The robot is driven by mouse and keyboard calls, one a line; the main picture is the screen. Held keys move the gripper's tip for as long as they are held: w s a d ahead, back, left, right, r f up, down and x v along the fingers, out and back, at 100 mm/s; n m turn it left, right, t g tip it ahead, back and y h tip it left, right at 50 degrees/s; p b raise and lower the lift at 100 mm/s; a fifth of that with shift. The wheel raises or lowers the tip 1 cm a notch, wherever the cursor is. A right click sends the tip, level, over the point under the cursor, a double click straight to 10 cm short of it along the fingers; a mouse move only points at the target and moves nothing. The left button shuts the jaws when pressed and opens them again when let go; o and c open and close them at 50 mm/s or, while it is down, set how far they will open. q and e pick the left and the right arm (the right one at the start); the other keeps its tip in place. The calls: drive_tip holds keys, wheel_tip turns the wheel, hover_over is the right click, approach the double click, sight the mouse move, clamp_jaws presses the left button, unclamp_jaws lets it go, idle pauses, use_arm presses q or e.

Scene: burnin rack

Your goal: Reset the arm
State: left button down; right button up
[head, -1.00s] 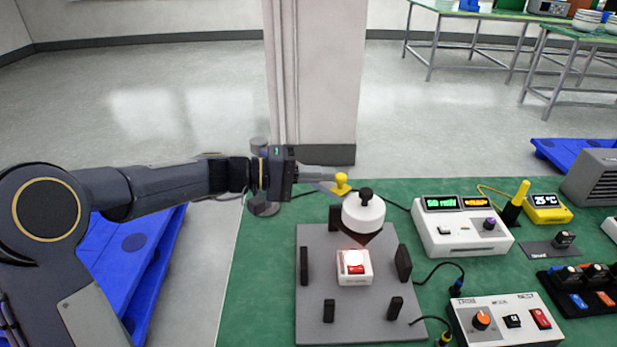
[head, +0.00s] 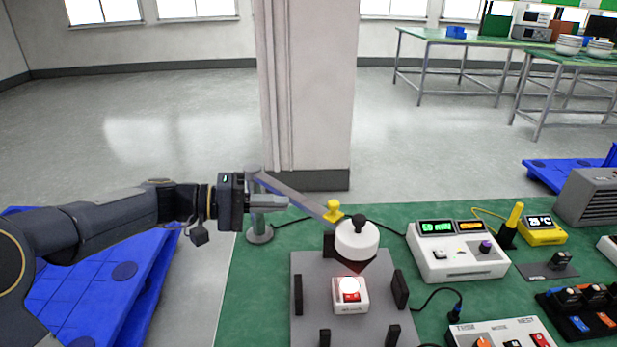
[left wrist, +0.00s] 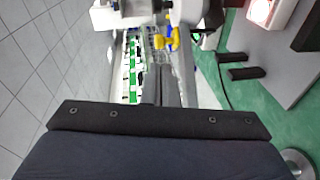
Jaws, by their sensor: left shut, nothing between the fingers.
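A grey bar arm (head: 295,194) runs from the top of a post with a round grey base (head: 259,236) to a yellow knob (head: 333,211) at its right end. The knob also shows in the left wrist view (left wrist: 166,41). My left gripper (head: 284,202) is shut and empty, in front of the bar and left of the yellow knob, apart from the knob. My right gripper is not in view.
The grey plate (head: 315,318) has several black blocks standing on it. A white display unit (head: 455,250), a yellow meter (head: 541,231) and a switch box (head: 500,330) are to the right on the green bench (head: 245,290). Blue pallets (head: 110,290) lie at left.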

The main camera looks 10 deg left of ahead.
use_arm(q)
drive_tip(key=s+g+y+p, duration=0.1)
drive_tip(key=s+y+p, duration=0.3)
drive_tip(key=s, duration=1)
drive_tip(key=s+a+f+y, duration=0.2)
drive_tip(key=s, duration=0.2)
drive_tip(key=s+a+f+t+y+p, duration=0.1)
drive_tip(key=s+f+y, duration=0.1)
drive_tip(key=s+y, duration=0.1)
drive_tip(key=s+a+f+y+p, duration=0.1)
drive_tip(key=s+a+f+y, duration=0.1)
drive_tip(key=s, duration=0.3)
drive_tip(key=shift+s+a+f+m+y, duration=0.15)
drive_tip(key=shift+s+a+m+y, duration=0.15)
drive_tip(key=shift+s+y, duration=0.1)
